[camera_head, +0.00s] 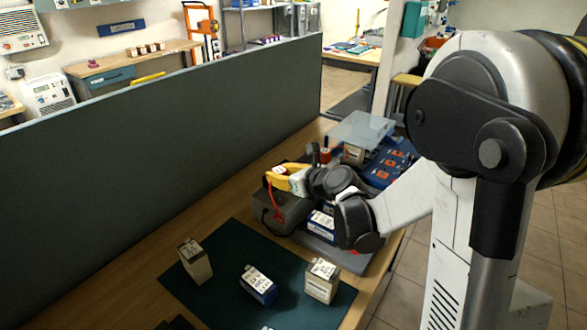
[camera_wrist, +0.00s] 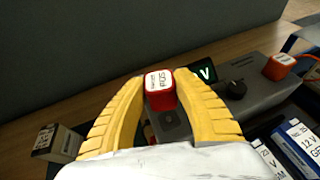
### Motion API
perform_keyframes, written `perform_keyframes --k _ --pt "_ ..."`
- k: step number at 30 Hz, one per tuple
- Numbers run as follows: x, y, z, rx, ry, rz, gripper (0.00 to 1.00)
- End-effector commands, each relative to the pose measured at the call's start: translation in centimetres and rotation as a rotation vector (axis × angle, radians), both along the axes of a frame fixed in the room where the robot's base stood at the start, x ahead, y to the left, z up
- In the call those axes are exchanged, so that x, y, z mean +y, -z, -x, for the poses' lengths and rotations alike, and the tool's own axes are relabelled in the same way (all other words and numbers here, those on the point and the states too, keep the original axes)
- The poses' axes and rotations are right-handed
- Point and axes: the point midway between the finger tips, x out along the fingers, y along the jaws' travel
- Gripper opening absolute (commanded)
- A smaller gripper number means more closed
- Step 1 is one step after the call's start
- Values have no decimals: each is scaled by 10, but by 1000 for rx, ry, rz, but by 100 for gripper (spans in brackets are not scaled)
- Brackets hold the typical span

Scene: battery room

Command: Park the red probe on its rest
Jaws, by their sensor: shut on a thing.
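The red probe (camera_wrist: 161,97) has a white top label that seems to read POS. My gripper (camera_wrist: 158,80) has its yellow fingers shut on the probe, one on each side. In the head view my gripper (camera_head: 287,180) is over the grey meter (camera_head: 268,212), and a red lead (camera_head: 276,205) hangs in front of the meter. The wrist view shows the meter's lit display (camera_wrist: 205,73) and black knob (camera_wrist: 235,89). An orange-red block (camera_wrist: 279,67) with a white label sits at the meter's far right. I cannot tell which part is the rest, or whether the probe touches the meter.
Another blue-and-white battery (camera_head: 321,224) is beside the meter. A dark partition (camera_head: 150,165) runs behind the bench. A clear panel (camera_head: 360,129) stands beyond my gripper.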

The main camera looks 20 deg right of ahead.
Motion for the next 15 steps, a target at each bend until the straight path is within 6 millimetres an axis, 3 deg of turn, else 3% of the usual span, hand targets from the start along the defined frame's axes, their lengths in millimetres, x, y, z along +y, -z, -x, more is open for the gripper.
perform_keyframes --k 8,15 --pt "2 15 1 0 -2 0 0" --pt "2 42 1 0 -2 0 0"
